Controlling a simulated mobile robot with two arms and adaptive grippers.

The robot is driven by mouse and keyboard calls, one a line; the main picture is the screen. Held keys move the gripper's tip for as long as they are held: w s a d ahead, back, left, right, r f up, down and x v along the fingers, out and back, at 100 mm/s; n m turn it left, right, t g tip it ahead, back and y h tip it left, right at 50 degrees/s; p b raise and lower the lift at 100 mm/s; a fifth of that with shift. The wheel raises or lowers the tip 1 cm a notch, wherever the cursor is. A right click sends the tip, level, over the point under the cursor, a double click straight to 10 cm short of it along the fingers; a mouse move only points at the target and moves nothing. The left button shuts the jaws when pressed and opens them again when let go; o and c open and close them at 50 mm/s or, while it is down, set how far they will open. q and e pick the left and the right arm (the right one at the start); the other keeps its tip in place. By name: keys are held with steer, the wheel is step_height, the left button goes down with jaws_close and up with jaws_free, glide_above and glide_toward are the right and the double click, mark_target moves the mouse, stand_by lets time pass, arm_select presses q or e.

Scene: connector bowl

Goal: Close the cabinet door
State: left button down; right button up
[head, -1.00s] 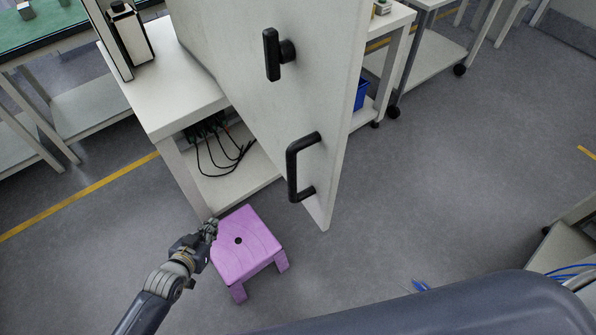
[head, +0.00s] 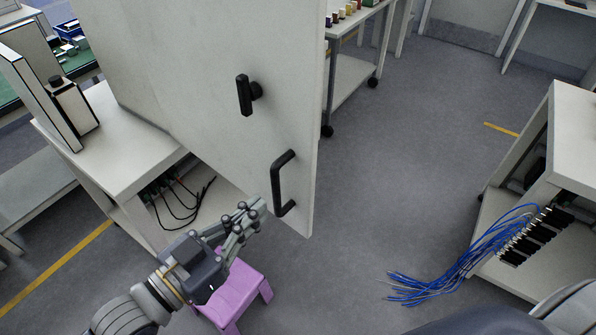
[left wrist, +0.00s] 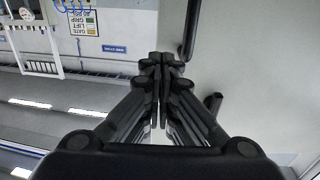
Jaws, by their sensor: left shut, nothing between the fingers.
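The white cabinet door (head: 200,90) stands open in the head view, swung out across the front of the cabinet. It has a black D-shaped handle (head: 284,183) low near its free edge and a black knob-like latch (head: 246,94) above. My left gripper (head: 256,210) is shut and empty. In the head view it appears just left of the D-shaped handle's lower end; I cannot tell whether it touches the door. In the left wrist view its fingers (left wrist: 160,65) are together, beside the pale door surface (left wrist: 240,80) and part of a black handle (left wrist: 190,28). My right gripper is not in view.
A purple stool (head: 236,292) stands on the floor below my left gripper. A white workbench (head: 110,150) with black cables (head: 178,205) is at left. A cart (head: 560,150) with blue cables (head: 470,245) is at right. The floor between is clear.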

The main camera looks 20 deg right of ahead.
mark_target(308, 165)
arm_select(q)
steer(key=p+x, duration=0.3)
steer(key=x, duration=0.7)
steer(key=shift+w+d+r, duration=0.1)
steer(key=shift+d+r, duration=0.05)
steer(key=shift+d, duration=0.05)
steer(key=shift+w+d, duration=0.3)
steer(key=shift+d, duration=0.15)
steer(key=shift+w+d, duration=0.1)
steer(key=shift+d, duration=0.05)
